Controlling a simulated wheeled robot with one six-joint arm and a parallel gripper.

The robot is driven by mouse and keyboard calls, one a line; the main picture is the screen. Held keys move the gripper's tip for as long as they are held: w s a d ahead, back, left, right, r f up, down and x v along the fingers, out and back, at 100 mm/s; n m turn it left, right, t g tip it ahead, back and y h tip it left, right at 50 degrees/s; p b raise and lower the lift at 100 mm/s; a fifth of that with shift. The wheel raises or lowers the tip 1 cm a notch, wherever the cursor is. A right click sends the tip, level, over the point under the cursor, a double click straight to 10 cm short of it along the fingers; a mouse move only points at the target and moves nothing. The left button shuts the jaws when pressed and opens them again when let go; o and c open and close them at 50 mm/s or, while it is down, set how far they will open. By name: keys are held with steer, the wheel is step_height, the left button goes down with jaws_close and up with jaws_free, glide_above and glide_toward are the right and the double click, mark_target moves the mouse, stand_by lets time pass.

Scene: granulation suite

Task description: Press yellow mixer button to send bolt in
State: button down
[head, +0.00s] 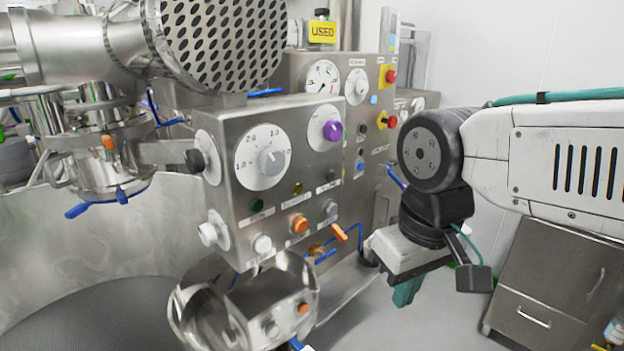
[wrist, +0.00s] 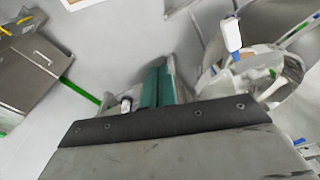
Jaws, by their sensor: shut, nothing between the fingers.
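The steel mixer control box (head: 275,150) stands in the middle of the head view. A small dark-yellow button (head: 297,188) sits on its front face. A larger orange button (head: 299,223) is below it, between a white knob (head: 262,244) and a grey one (head: 330,208). My gripper (head: 407,292) points down to the right of the box, apart from it. Its teal fingers (wrist: 157,87) are together and hold nothing. I cannot make out a bolt in either view.
A purple knob (head: 333,130) and a large dial (head: 264,157) are on the box. A second panel behind has red buttons (head: 391,76). A steel bowl (head: 180,300) sits below the box. A steel cabinet (head: 545,285) stands at right. Floor shows between.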

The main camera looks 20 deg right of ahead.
stand_by(0.3)
steer(key=w+d+f+t+h, duration=0.1)
steer(key=w+d+f+t, duration=0.1)
steer(key=w+d+f, duration=0.6)
steer(key=w+d+f+t+h, duration=0.1)
steer(key=w+d+f+t, duration=0.15)
steer(key=w, duration=0.95)
steer(key=w+d+f+t, duration=0.1)
steer(key=w+d+f, duration=0.3)
steer(key=w+f, duration=0.45)
steer(key=w+d+r+n+t+h, duration=0.35)
steer(key=w+d+t, duration=0.25)
steer(key=w, duration=0.3)
step_height(320, 180, up, 8)
steer(key=w+d+n+t+h, duration=0.1)
steer(key=d+t+h, duration=0.1)
steer(key=t, duration=0.2)
steer(key=shift+w+d+h, duration=0.3)
steer(key=shift+w+h, duration=0.05)
steer(key=shift+w, duration=0.05)
steer(key=w+a, duration=0.3)
steer(key=w, duration=0.5)
steer(key=shift+w, duration=0.15)
